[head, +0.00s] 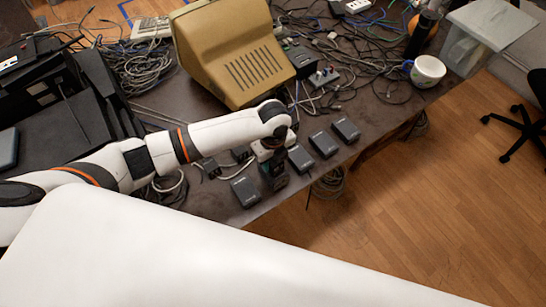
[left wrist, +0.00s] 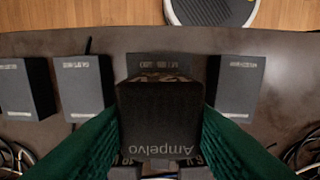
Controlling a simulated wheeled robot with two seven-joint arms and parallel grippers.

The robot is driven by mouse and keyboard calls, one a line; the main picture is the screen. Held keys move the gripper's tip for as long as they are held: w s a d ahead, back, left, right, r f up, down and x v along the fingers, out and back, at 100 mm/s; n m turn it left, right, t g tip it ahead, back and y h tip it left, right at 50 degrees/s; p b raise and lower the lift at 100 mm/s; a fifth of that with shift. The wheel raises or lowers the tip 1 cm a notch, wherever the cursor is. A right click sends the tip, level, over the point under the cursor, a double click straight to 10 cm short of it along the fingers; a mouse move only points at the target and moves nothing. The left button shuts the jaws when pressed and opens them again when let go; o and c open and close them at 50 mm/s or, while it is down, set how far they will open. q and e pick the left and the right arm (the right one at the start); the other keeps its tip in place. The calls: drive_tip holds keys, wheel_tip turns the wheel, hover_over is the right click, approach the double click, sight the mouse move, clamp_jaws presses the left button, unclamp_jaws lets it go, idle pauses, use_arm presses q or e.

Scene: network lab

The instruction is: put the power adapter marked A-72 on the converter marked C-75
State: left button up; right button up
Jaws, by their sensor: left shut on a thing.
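My left gripper (head: 274,172) is at the front edge of the dark table. In the left wrist view its green fingers (left wrist: 158,135) are shut on a black power adapter (left wrist: 158,108) lettered "Ampelvo". A grey box-shaped converter (left wrist: 155,62) lies behind and below the adapter, mostly hidden by it. I cannot tell whether they touch. Other grey converters lie in the same row: one (head: 245,191) left of the gripper, and others (head: 300,158), (head: 323,144), (head: 346,130) to its right. The markings A-72 and C-75 are not readable. My right gripper is not in view.
Small dark adapters (head: 209,168) lie behind the row, left of the gripper. A beige monitor (head: 230,55) stands behind. Tangled cables (head: 160,70) cover much of the table (head: 385,115). A white cup (head: 428,71) stands at the right. Wooden floor lies beyond the front edge.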

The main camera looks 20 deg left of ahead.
use_arm(q)
drive_tip(key=shift+f, duration=0.15)
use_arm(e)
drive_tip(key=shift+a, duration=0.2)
use_arm(q)
drive_tip(key=o, duration=1.1)
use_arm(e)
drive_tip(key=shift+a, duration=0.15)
use_arm(q)
wheel_tip(320, 180, up, 12)
drive_tip(key=shift+r+b, duration=0.15)
drive_tip(key=shift+b, duration=0.5)
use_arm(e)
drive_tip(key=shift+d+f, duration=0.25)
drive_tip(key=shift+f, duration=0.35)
